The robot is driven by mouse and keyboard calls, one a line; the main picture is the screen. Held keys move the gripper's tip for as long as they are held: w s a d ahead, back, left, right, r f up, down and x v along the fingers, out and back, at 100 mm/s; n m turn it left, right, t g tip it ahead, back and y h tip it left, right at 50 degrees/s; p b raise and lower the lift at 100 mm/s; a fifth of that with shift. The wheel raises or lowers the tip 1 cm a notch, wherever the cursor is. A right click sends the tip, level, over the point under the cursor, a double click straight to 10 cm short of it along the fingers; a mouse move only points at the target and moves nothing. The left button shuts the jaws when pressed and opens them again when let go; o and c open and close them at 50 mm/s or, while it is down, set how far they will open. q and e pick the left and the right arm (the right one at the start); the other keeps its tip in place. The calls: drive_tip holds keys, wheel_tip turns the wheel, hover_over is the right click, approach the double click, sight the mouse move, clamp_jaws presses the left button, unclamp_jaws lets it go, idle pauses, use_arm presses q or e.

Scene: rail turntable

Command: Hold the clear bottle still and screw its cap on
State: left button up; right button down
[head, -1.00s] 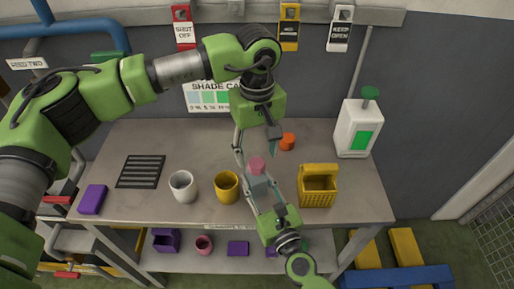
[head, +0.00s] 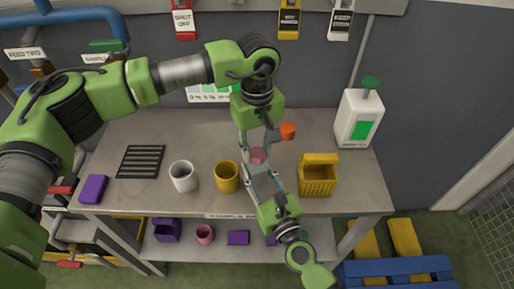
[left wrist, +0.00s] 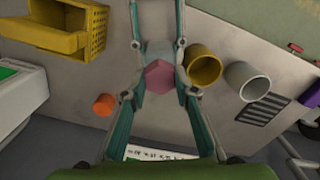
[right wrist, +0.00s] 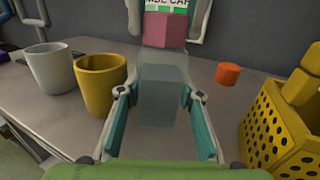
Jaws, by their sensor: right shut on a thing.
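The clear bottle (right wrist: 158,95) stands upright on the bench, with the pink faceted cap (right wrist: 165,30) on its top. I cannot tell how far the cap is screwed on. My right gripper (right wrist: 158,98) is shut on the bottle's sides, reaching in from the front. My left gripper (head: 258,143) points down over the bottle, its fingers apart on either side of the cap.
A yellow cup (head: 227,177) and a white cup (head: 183,176) stand to the left. A yellow basket (head: 318,181) stands close on the right, and a white dispenser (head: 359,120) behind it.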

use_arm(q)
drive_tip(key=m, duration=0.5)
drive_tip(key=shift+m, duration=0.4)
drive_tip(key=shift+c, duration=0.6)
drive_tip(key=m, duration=0.6)
drive_tip(key=o, duration=1.3)
drive_tip(key=shift+o, duration=0.6)
drive_tip(key=shift+r, duration=0.1)
